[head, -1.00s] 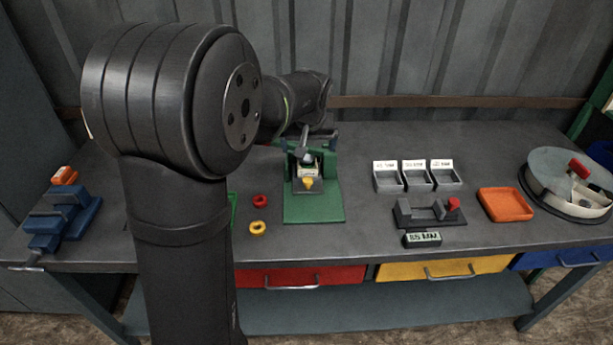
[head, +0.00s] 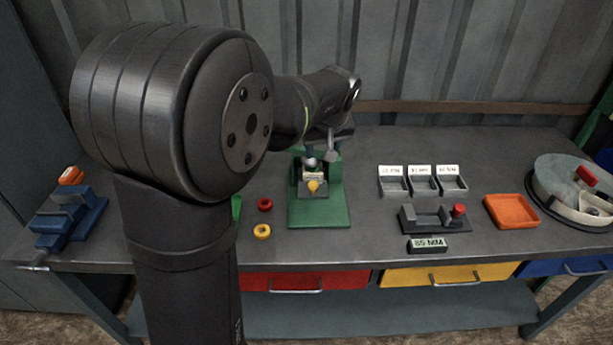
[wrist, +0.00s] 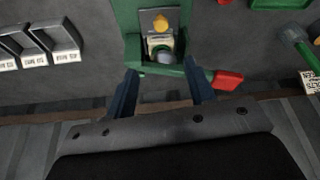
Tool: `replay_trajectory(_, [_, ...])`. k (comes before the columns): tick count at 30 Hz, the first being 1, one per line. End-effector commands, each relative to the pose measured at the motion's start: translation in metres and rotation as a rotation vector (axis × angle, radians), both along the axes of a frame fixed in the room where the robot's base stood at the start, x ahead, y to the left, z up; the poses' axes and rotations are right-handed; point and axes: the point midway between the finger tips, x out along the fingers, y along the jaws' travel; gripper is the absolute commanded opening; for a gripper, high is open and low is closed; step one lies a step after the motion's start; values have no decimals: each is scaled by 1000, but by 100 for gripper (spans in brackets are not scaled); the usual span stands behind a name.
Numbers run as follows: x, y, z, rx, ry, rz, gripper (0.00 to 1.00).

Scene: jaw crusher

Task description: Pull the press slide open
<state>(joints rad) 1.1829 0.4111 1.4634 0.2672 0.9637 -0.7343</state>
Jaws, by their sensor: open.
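The green press (head: 320,208) stands mid-table, with a yellow knob (head: 313,186) on its grey slide. In the wrist view, the grey slide plate (wrist: 172,15) carries the yellow knob (wrist: 161,23), with a pale labelled block (wrist: 161,43) beside it inside the green frame. My gripper (wrist: 162,92) is open and empty, its two dark fingers apart on either side of the press's rear part. I cannot tell if they touch it. In the head view my gripper (head: 328,135) is above the back of the press, partly hidden by my wrist.
A red-ended piece (wrist: 227,80) sits close beside the right finger. Three labelled grey bins (head: 423,185), a gauge block fixture (head: 434,218) and an orange tray (head: 511,211) are to the right. A blue vise (head: 65,220) is at left. The corrugated wall is close behind.

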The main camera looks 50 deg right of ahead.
Motion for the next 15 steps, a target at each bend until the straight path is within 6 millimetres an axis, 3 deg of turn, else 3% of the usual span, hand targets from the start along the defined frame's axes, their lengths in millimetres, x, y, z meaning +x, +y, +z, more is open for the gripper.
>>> replay_trajectory(3, [-10, 3, 6, -2, -5, 69, 49])
replay_trajectory(8, [-11, 3, 1, -2, -6, 101, 49])
replay_trajectory(15, [4, -4, -39, 1, -5, 100, 49])
